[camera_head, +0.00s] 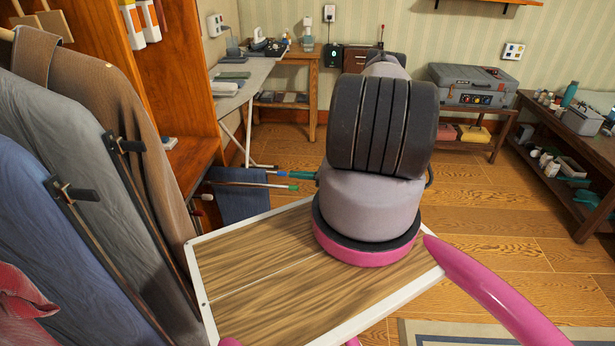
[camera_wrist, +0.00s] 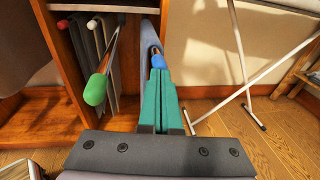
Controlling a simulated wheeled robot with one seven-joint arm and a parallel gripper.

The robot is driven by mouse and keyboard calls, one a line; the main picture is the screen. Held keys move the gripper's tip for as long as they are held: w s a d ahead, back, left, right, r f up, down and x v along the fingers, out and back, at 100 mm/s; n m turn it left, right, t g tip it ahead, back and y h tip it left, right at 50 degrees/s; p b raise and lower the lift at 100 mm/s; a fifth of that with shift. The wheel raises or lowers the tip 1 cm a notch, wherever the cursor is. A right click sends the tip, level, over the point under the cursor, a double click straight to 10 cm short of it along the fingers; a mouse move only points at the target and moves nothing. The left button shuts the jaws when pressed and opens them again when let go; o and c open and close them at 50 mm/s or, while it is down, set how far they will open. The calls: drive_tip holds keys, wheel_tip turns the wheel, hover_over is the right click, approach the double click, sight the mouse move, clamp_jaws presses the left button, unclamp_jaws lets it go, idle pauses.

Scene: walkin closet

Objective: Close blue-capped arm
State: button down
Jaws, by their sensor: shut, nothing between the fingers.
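The blue-capped arm shows its round blue cap (camera_wrist: 158,61) at the tips of my gripper in the wrist view. A blue-grey cloth (camera_wrist: 150,32) is behind it. My gripper (camera_wrist: 158,72) has teal fingers, shut together with nothing between them. The fingertips are at the cap; I cannot tell whether they touch it. In the head view my gripper (camera_head: 291,174) points left, with the blue cap (camera_head: 281,173) at its tips. The green-capped arm (camera_wrist: 95,90) sticks out to the left of my fingers and also shows in the head view (camera_head: 293,188).
Blue cloth (camera_head: 242,202) hangs by the wooden cabinet (camera_head: 178,60). Several other rods stand inside the cabinet in the wrist view. An ironing board (camera_head: 246,80) with crossed legs stands to the right of the cabinet. Garments (camera_head: 50,130) hang at left. Floor (camera_head: 480,205) is open at right.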

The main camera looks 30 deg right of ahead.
sight(284, 174)
drive_tip(key=shift+w+a, duration=0.25)
drive_tip(key=shift+a, duration=0.05)
drive_tip(key=x, duration=0.4)
drive_tip(key=shift+a+r, duration=0.2)
drive_tip(key=shift+a, duration=0.35)
